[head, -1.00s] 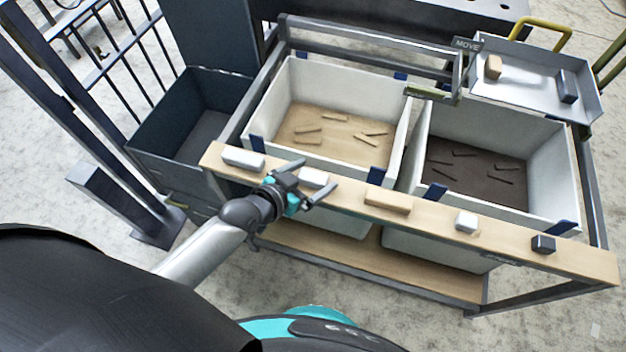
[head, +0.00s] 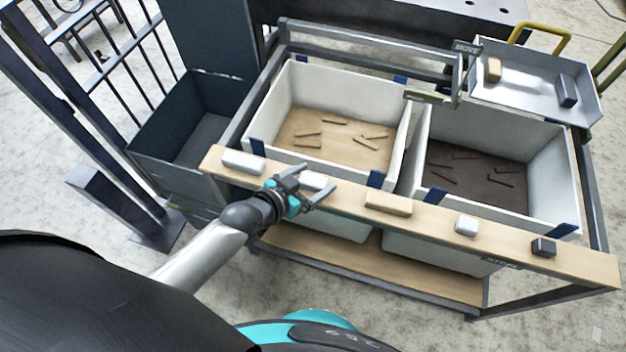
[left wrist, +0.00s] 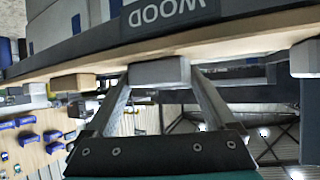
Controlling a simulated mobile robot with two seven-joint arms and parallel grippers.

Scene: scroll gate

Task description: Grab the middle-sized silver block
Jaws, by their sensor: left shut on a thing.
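The middle-sized silver block (head: 316,181) is on the wooden ledge (head: 436,229), second from the left in the head view. It also shows in the left wrist view (left wrist: 158,72), between my fingers and against the ledge. My left gripper (head: 305,188) is shut on it, one finger at each end; the gripper hides part of it in the head view. A longer silver block (head: 243,162) lies left of it. A smaller silver block (head: 466,225) lies farther right. My right gripper is not in view.
A tan block (head: 388,203) and a dark block (head: 543,247) also sit on the ledge. Behind it stand two white bins (head: 275,95) with thin pieces inside. A metal tray (head: 520,85) at the back right holds a tan and a dark block. A dark bin (head: 160,120) stands left.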

